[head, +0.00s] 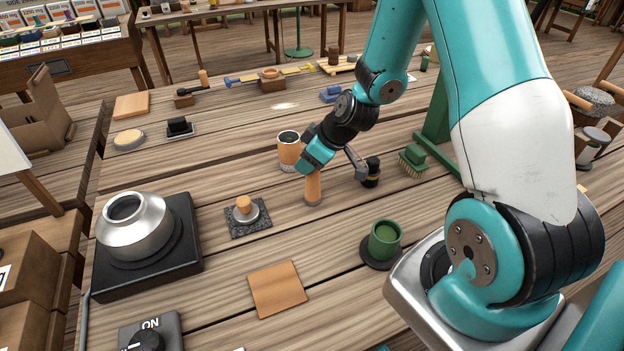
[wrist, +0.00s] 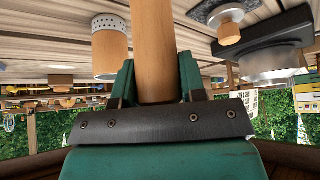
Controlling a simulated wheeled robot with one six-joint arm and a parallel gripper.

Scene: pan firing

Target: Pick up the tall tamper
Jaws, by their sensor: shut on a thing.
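The tall tamper (head: 313,188) is a slim wooden cylinder with a grey foot, upright near the middle of the table in the head view. My gripper (head: 314,171) is above it, shut around its upper part. In the wrist view the tamper's wooden shaft (wrist: 154,45) runs between the two green fingers of my gripper (wrist: 155,82).
A wood-wrapped cup (head: 289,155) stands close behind left of the tamper. A short tamper (head: 245,210) stands on a dark mat to the left. A black-handled tool (head: 371,174) and a brush (head: 412,161) are to the right. A green cup (head: 385,240) stands front right.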

